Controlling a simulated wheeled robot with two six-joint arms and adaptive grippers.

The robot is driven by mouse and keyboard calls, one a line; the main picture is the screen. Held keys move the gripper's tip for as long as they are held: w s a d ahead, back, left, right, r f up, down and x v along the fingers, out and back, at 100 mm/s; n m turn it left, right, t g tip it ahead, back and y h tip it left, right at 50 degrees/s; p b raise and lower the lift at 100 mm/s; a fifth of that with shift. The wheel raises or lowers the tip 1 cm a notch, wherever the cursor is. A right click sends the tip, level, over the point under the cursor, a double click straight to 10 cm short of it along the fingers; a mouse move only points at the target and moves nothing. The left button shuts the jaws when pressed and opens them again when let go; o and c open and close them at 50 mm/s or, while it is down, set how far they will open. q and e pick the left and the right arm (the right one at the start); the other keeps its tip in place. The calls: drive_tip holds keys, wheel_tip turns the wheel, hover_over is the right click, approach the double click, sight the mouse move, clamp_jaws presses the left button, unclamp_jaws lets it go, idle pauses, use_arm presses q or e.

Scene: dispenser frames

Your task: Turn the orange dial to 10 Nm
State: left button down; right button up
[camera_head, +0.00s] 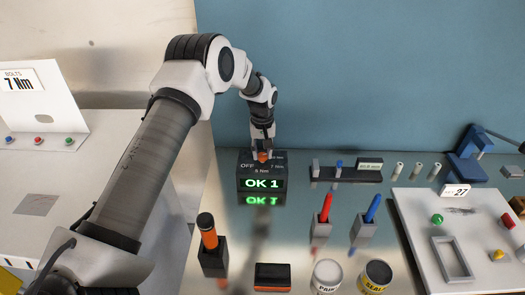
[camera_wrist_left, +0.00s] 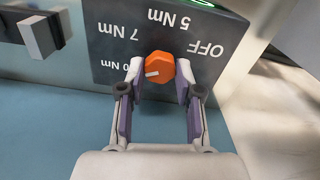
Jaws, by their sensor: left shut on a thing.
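The orange dial (camera_wrist_left: 163,66) sits on the top of a dark box (camera_head: 240,170) with a lit green "OK 1" display (camera_head: 262,184). My left gripper (camera_wrist_left: 158,78) has a finger on each side of the dial and is shut on it. In the wrist view the panel shows inverted. The dial's white mark points left in that view, toward the "10 Nm" label (camera_wrist_left: 115,65), which a finger partly covers. In the head view the dial (camera_head: 263,156) shows just below the left gripper (camera_head: 263,150). My right gripper is not in view.
A dark rack (camera_head: 345,175) stands right of the box. Holders with a red pen (camera_head: 326,206), a blue pen (camera_head: 372,208) and an orange-black tool (camera_head: 208,232) stand in front, with two cans (camera_head: 327,275) nearer. A white tray (camera_head: 415,225) lies at right. A "7 Nm" bolts sign (camera_head: 20,82) stands at left.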

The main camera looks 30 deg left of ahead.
sight(262, 154)
use_arm(q)
drive_tip(key=shift+s+f+n, duration=0.15)
drive_tip(key=shift+f+n, duration=0.05)
drive_tip(key=shift+n, duration=0.3)
drive_tip(key=c, duration=0.9)
unclamp_jaws()
drive_tip(key=shift+o, duration=0.6)
drive_tip(key=shift+w+a, duration=0.15)
drive_tip(key=shift+w, duration=0.1)
wheel_tip(262, 154, up, 12)
drive_tip(key=shift+f, duration=0.1)
